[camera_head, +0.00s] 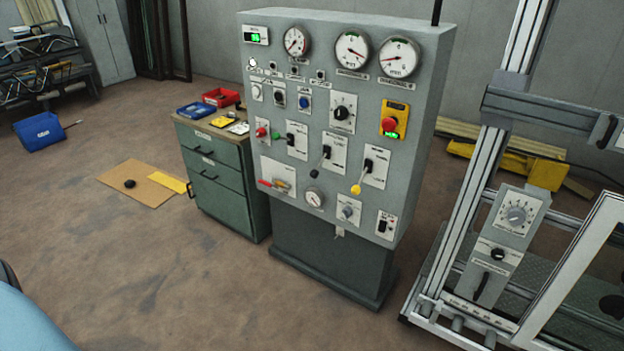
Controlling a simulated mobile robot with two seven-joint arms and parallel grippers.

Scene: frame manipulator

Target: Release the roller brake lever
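A grey control cabinet (338,110) stands in the middle with gauges, switches and levers on its front. A lever with a yellow knob (356,189) points down on its lower right, and a black-knobbed lever (326,151) sits to its left. A red-handled lever (268,184) lies near the lower left of the panel. On the metal frame at the right, a small grey box (506,228) has a dial, a black knob and a black lever (481,287) low down. The labels are too small to read, so I cannot tell which is the roller brake lever. Neither gripper is in view.
A green drawer cabinet (224,183) with a blue tray (195,111) and a red tray (221,97) adjoins the control cabinet. The metal frame (462,190) stands close at the right. Cardboard (140,183) lies on the floor at the left. The foreground floor is largely clear.

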